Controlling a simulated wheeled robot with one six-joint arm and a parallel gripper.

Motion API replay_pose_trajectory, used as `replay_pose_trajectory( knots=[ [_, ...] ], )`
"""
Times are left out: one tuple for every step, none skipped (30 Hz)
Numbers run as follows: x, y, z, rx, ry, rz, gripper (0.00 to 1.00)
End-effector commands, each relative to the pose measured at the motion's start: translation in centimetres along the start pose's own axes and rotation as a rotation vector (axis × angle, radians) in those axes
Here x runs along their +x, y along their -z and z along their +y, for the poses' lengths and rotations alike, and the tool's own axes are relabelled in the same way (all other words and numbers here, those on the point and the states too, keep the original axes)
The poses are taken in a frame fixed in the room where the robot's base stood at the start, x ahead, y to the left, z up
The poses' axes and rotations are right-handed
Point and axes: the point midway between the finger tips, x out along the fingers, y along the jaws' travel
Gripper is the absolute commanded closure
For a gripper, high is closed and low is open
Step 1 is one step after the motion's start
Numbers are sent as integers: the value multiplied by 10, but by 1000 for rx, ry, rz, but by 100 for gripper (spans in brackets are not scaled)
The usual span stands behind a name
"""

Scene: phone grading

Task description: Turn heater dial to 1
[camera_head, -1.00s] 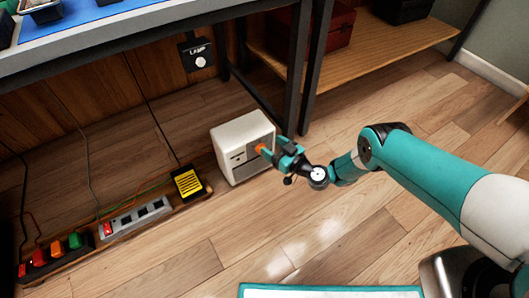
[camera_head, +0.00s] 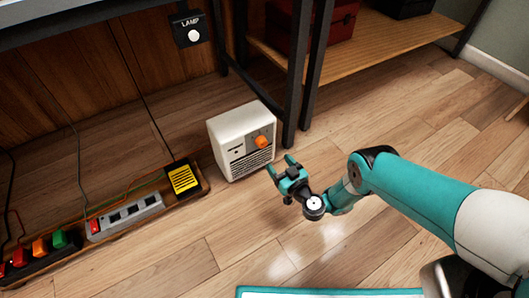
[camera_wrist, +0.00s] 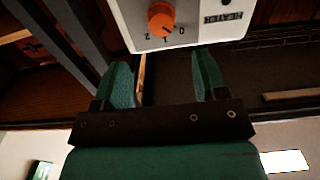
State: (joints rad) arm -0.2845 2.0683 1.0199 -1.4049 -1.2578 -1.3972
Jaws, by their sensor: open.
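The white heater (camera_head: 240,138) stands on the floor with its front toward my arm. Its orange dial (camera_head: 261,142) is in plain sight. In the wrist view the dial (camera_wrist: 161,20) is near the top, with the marks 2, 1 and 0 below it. A dark pointer on the dial seems to face the 1, but it is small. My gripper (camera_head: 281,164) is open and empty, in front of the heater and apart from the dial. In the wrist view its two green fingers (camera_wrist: 163,65) are spread below the dial.
A power strip (camera_head: 125,217), a yellow-labelled box (camera_head: 184,180) and colored switches (camera_head: 40,247) lie left of the heater. A black table leg (camera_head: 298,80) stands close behind its right side. The floor to the right is mostly clear.

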Motion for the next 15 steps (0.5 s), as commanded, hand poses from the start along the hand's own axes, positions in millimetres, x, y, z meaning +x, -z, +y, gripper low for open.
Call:
replay_pose_trajectory(
  knots=[
    [7,-7,0,-1,1,2,34],
    [10,-7,-1,-1,2,2,34],
    [14,-7,-1,-1,2,2,34],
    [18,-7,-1,-1,2,2,34],
    [21,-7,-1,0,2,2,34],
    [25,-7,0,0,2,2,34],
    [28,-7,0,-1,2,2,34],
    [31,-7,0,-1,2,2,34],
    [35,-7,0,0,2,2,34],
    [38,-7,0,0,2,3,34],
    [40,-7,-1,-1,2,2,34],
    [44,-6,-1,-1,2,3,34],
    [46,-7,-1,1,2,2,34],
    [48,-7,0,0,1,3,34],
    [50,-8,0,-1,1,2,34]
  ],
)
